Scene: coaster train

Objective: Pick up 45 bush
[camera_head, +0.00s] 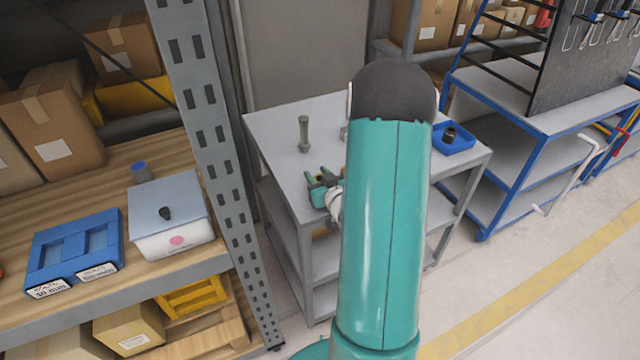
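A small dark, round part (450,134), which may be the bush, sits in a blue tray (466,145) at the right end of the grey table (275,125). No size mark is readable on it. My gripper (322,181) is over the left-middle part of the table, left of my teal arm and well apart from the tray. A grey bolt-like part (304,134) stands upright behind my gripper. Another grey piece (343,133) is mostly hidden by my arm.
A shelf at left holds a blue lidded bin (75,252) with labels, a white box (170,215) and cardboard boxes (50,120). Its grey perforated post (212,130) stands close to the table's left side. A blue workbench (510,95) is at right. The floor at lower right is clear.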

